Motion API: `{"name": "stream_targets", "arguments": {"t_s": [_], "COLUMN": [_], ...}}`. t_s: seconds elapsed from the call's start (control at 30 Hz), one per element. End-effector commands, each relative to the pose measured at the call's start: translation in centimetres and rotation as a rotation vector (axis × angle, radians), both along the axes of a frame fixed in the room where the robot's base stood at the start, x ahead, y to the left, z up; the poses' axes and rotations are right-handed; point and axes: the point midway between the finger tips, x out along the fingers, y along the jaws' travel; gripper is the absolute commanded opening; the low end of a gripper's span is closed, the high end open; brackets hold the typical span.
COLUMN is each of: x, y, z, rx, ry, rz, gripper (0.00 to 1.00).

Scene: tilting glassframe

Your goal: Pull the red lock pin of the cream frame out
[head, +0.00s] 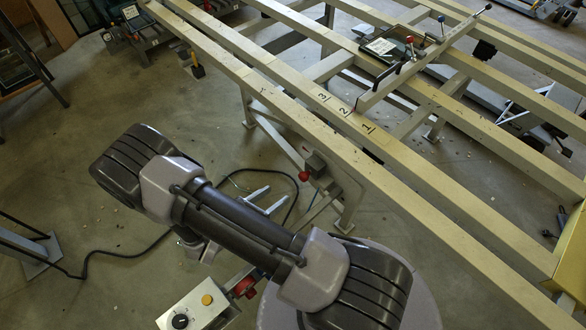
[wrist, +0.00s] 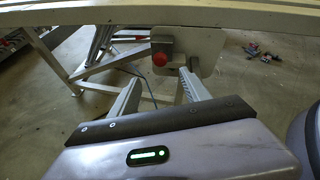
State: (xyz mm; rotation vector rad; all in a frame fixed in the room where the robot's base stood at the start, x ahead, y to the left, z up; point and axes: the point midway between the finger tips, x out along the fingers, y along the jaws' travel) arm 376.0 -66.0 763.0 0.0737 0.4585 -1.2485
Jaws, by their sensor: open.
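The cream frame (head: 300,112) crosses the head view diagonally, and its near beam (wrist: 150,15) spans the top of the wrist view. The lock pin's round red knob (head: 303,176) shows below the near beam in the head view, by a grey block on the frame's leg. In the wrist view the red knob (wrist: 159,59) sits in front of the grey block, just beyond my fingertips. My gripper (head: 278,192) is open and empty. Its two pale fingers (wrist: 160,78) point towards the knob, one on each side of its line. The pin's shaft is hidden.
A control box (head: 198,306) with black and yellow knobs is at the bottom of the head view. A black cable (head: 130,254) runs across the floor. A clamp bar (head: 420,62) lies across the frame's top. The floor left of the frame is mostly clear.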

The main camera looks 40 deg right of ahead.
Motion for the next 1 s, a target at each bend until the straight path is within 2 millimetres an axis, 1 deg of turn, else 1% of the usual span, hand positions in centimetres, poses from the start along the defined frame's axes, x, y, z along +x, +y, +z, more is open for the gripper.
{"name": "stream_targets", "arguments": {"t_s": [0.03,0.2,0.3,0.4,0.5,0.6,0.9,0.97,1.0], "x": [0.2,1.4,2.1,2.7,3.0,3.2,3.3,3.3,3.3], "y": [-1.5,-6.2,-8.8,-10.7,-11.9,-12.5,-12.7,-12.7,-12.7], "z": [-1.1,-3.1,-4.1,-4.8,-5.2,-5.3,-5.3,-5.3,-5.3], "rx": [-0.001,0.0,0.001,0.001,0.002,0.002,0.001,0.001,0.001], "ry": [0.001,0.0,-0.002,-0.003,-0.002,-0.002,-0.002,-0.002,-0.002], "rz": [-0.007,-0.01,-0.01,-0.009,-0.006,-0.006,-0.003,-0.003,-0.003], "gripper": [0.55,0.55,0.55,0.55,0.55,0.55,0.55,0.43,0.35]}}
